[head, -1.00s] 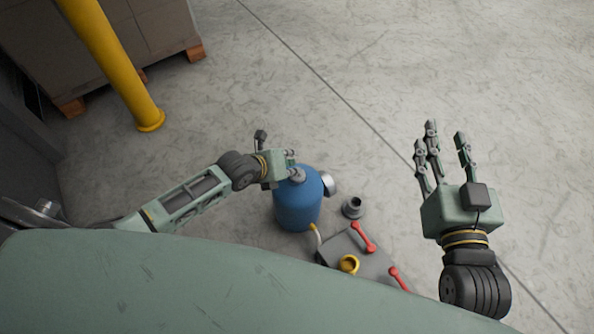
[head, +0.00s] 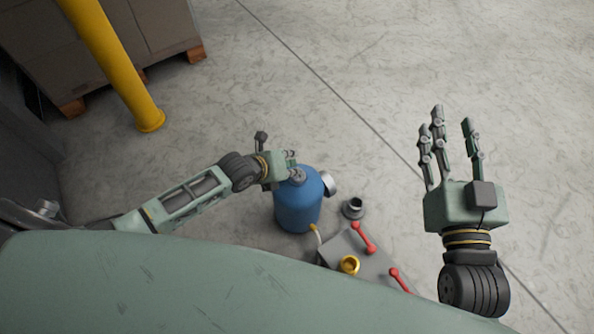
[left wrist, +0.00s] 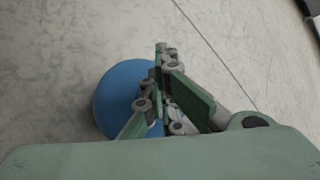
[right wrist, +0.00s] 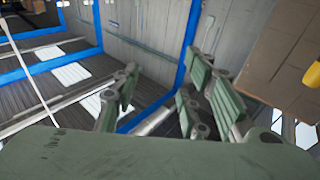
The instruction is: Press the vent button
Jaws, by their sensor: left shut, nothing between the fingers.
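A blue tank (head: 298,207) stands upright on the floor, with a grey fitting on its top and a round gauge-like piece (head: 329,184) on its right side. My left gripper (head: 292,165) is at the top of the tank, its fingers shut and empty. Whether the fingers touch the top fitting cannot be told. In the left wrist view the fingers (left wrist: 165,95) cover part of the blue tank (left wrist: 118,95). The vent button cannot be made out; the fingers may hide it. My right gripper (head: 452,140) is raised over clear floor, fingers spread and empty.
A grey panel (head: 338,249) with red handles (head: 362,237) and a yellow ring (head: 349,265) is right of the tank. A grey flanged pipe piece (head: 353,207) stands beside it. A yellow post (head: 119,65) and boxes on a pallet (head: 150,29) are at upper left. The floor at upper right is clear.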

